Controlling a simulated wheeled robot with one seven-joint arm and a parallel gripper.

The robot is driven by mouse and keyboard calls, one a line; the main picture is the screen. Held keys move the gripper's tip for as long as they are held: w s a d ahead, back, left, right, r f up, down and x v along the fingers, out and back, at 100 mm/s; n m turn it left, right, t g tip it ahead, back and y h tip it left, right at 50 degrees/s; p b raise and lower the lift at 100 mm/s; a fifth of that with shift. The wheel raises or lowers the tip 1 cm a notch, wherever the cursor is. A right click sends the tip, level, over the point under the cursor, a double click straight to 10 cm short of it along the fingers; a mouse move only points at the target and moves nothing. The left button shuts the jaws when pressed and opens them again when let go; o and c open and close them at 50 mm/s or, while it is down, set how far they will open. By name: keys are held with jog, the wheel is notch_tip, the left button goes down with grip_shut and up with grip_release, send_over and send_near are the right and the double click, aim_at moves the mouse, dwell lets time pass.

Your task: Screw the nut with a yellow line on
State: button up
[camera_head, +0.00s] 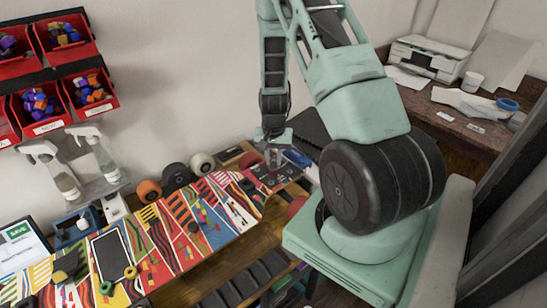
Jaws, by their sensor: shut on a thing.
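My gripper (273,160) points down at the far right end of the workbench, over a dark flat plate (285,176) with small light marks. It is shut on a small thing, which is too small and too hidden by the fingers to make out. I cannot tell whether that thing touches the plate. No nut with a yellow line can be picked out at this size. A brightly patterned surface (215,222) runs along the bench to the left of the plate.
An orange wheel (149,191), a dark wheel (176,176) and a pale wheel (202,164) stand along the wall. Spray bottles (55,172) and red bins (38,108) are at left. A blue item (297,158) lies right of my gripper. A printer (428,60) stands on another table.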

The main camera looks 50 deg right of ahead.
jog(key=shift+m, duration=0.5)
jog(key=m, duration=0.5)
jog(key=shift+p, duration=0.35)
jog(key=o, duration=1)
jog(key=shift+c, duration=1)
jog(key=shift+r, duration=0.1)
jog(key=shift+r+p, duration=2.9)
jog(key=shift+r, duration=0.8)
